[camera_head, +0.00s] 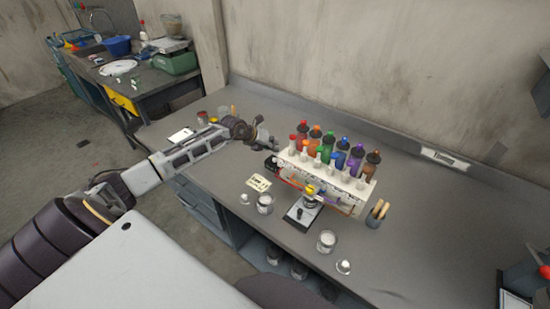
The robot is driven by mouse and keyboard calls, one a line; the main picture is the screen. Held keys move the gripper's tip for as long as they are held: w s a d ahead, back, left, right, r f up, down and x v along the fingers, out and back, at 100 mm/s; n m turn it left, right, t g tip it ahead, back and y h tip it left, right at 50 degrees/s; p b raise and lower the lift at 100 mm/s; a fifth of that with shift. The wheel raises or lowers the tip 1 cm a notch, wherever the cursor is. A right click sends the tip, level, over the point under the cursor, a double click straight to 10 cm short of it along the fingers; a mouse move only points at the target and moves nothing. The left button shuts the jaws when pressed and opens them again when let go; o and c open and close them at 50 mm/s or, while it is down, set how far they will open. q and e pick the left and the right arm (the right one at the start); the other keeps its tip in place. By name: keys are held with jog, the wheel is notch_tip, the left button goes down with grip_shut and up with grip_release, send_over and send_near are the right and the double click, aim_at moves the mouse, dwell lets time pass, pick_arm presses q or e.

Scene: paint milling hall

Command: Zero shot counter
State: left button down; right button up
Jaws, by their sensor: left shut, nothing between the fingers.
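My left gripper (269,143) is shut and empty. It is at the left end of a white rack (330,178) that holds several bottles with coloured caps. A small dark box (272,165) sits at the rack's left end, just below the gripper in the picture; it may be the counter, but it is too small to read. I cannot tell whether the gripper touches it. A small stand (303,211) with a yellow part on top is in front of the rack. My right gripper is not in view.
A cup with wooden sticks (377,214) is right of the rack. The bench's right part (430,230) is mostly clear.

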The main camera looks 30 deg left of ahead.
pick_arm(q)
notch_tip(320, 180, up, 3)
jog(key=shift+f+p, duration=0.2)
jog(key=shift+p, duration=0.55)
jog(key=shift+s+f, duration=0.1)
dwell(0.5)
